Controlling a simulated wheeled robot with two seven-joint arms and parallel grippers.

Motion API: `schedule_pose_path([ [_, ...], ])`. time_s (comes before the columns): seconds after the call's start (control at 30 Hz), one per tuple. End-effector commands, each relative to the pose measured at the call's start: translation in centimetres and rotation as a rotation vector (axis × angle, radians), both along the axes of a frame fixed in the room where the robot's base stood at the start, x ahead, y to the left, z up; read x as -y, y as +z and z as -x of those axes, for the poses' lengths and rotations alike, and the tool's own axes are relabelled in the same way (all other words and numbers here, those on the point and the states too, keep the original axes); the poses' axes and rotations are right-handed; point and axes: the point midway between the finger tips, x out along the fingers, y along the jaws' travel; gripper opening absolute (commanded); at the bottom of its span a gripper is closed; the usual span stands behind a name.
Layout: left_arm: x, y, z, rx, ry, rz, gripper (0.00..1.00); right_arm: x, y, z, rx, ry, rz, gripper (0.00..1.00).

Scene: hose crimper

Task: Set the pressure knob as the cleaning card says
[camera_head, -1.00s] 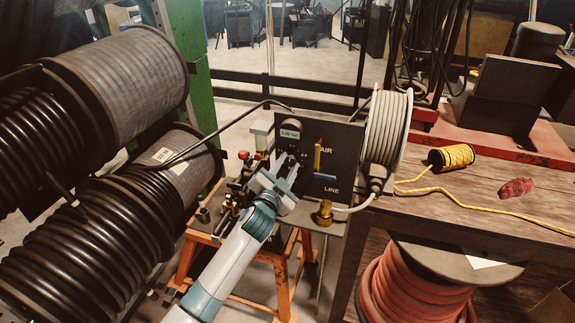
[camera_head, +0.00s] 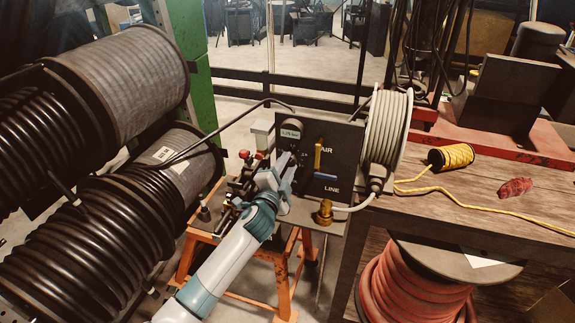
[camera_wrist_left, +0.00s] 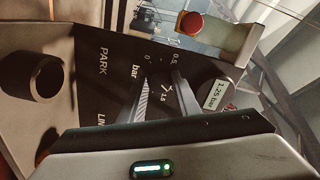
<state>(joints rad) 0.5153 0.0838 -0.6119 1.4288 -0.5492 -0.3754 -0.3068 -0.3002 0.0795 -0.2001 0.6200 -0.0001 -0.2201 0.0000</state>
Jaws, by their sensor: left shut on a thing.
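My left gripper (camera_head: 285,166) is at the dark panel (camera_head: 334,150), its fingers close against the panel face below a small readout (camera_head: 291,131). In the left wrist view the left gripper (camera_wrist_left: 162,98) has its fingertips on the pressure dial, marked "bar" with printed numbers around it. It is shut on the pressure knob, which is mostly hidden by the fingers. The readout in that view (camera_wrist_left: 216,94) shows 1.25 bar. I cannot make out a cleaning card. My right gripper is not in view.
A brass fitting (camera_head: 324,212) is below. A hose reel (camera_head: 388,128) flanks the panel on the right. Large black hose coils (camera_head: 90,232) crowd the left.

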Motion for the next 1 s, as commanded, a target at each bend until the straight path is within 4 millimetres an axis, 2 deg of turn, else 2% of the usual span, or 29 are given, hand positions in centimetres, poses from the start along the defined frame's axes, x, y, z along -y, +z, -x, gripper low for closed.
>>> schedule_pose_path([
  [0.17, 0.0, 0.0, 0.0, -0.001, 0.000, 0.001, 0.07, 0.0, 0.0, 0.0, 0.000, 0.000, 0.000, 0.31],
  [0.2, 0.0, 0.0, 0.0, -0.001, 0.000, 0.001, 0.39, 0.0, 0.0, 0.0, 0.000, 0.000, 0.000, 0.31],
  [0.23, 0.0, 0.0, 0.0, -0.001, 0.000, 0.001, 0.46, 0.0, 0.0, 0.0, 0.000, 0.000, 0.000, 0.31],
  [0.27, 0.0, 0.0, 0.0, -0.001, 0.000, 0.001, 0.47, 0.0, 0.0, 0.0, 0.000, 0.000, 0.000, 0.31],
  [0.73, -0.2, -0.1, 0.5, 0.000, 0.000, 0.001, 0.47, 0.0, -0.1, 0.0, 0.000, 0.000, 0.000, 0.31],
  [1.0, -1.0, -0.2, 2.9, 0.000, -0.001, 0.001, 0.47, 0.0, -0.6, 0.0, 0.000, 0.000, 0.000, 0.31],
])
